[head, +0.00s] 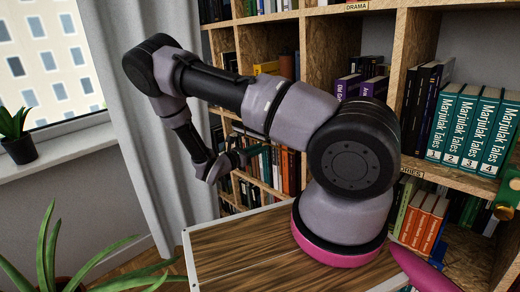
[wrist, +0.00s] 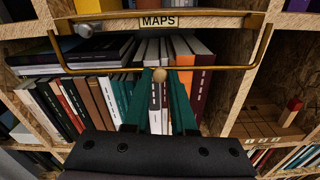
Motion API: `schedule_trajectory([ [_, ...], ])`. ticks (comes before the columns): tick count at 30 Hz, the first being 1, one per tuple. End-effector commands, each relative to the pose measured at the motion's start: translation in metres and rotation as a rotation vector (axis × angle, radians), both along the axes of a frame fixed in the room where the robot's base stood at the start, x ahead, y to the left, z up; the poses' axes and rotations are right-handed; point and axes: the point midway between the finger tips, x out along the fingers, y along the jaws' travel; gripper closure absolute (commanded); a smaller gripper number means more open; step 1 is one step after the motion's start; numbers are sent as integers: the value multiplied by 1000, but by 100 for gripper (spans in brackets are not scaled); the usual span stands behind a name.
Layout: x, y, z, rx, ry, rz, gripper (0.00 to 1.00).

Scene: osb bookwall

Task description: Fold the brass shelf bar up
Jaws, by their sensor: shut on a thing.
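The brass shelf bar (wrist: 215,68) runs across the front of the MAPS shelf in the wrist view. Its side arms rise at left and right towards the shelf edge with the MAPS label (wrist: 159,22). A small round knob (wrist: 158,74) sits at the middle of the bar. My gripper (wrist: 160,83) has green fingers that converge at this knob and are shut on it. In the head view my gripper (head: 246,155) is at the bookcase front, small and partly hidden by my arm; I cannot make out the bar there.
Upright books (wrist: 95,103) and a flat stack (wrist: 105,48) fill the shelf behind the bar. A wooden divider (wrist: 237,85) stands at right. In the head view a wood-topped surface (head: 235,255) lies below, with potted plants at left.

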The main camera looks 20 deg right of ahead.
Motion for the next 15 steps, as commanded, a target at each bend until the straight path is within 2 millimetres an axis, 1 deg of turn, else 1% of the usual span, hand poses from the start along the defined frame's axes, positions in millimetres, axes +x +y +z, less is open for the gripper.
schedule_trajectory([
  [6,-1,11,11,168,64,-19,100],
  [15,-4,20,24,378,153,-47,100],
])
